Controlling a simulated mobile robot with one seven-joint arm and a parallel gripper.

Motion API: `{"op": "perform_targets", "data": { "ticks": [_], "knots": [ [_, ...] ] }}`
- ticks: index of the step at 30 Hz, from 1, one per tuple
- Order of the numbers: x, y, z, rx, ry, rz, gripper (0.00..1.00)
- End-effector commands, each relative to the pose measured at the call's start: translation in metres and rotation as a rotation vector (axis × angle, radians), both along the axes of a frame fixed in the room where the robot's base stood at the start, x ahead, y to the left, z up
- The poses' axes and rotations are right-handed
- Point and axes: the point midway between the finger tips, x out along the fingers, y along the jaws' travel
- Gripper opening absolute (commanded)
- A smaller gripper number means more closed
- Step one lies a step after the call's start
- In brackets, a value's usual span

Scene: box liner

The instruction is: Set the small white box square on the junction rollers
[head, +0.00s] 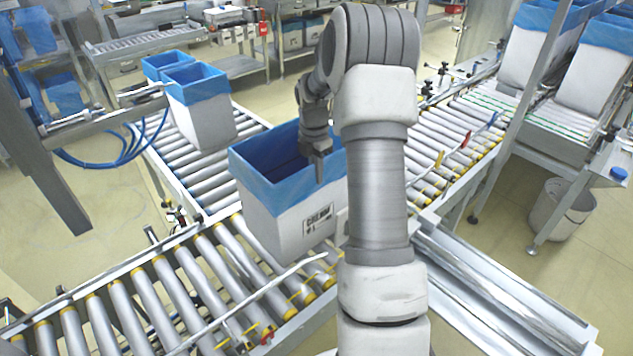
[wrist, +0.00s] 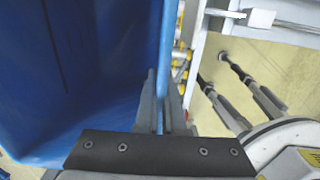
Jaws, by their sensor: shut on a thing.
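The white box (head: 290,228), with a blue liner (head: 262,150) folded over its rim and a printed label on its front, stands upright at the roller junction in the head view. My arm hides its right end, and I cannot tell whether it sits exactly square to the rollers (head: 228,252). My gripper (head: 318,168) reaches down at the box's far right part. In the wrist view my gripper (wrist: 166,105) is shut on the blue-covered box wall, one finger on each side. The blue inside of the box (wrist: 80,80) fills the left of that view.
Two other lined boxes (head: 205,115) stand on the rollers behind to the left. More large lined boxes (head: 590,75) stand at the upper right. Steel rails (head: 490,300) run at the lower right, and a bin (head: 562,210) stands on the floor. The lower left rollers (head: 130,310) are clear.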

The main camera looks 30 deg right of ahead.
Motion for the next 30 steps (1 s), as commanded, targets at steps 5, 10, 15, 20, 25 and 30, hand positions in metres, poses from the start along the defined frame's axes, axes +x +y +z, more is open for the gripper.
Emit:
{"op": "perform_targets", "data": {
  "ticks": [5,10,15,20,25,30],
  "knots": [
    [0.000,0.001,-0.026,0.001,0.001,0.000,0.00],
    [0.001,0.000,-0.029,-0.002,-0.003,0.000,0.00],
    [0.001,0.000,-0.031,-0.001,-0.002,0.000,0.00],
    [0.000,0.000,-0.032,0.001,0.001,0.000,0.26],
    [0.000,0.000,-0.032,0.001,0.001,0.000,0.36],
    [0.000,0.000,-0.031,0.000,0.001,0.000,0.36]
  ]
}}
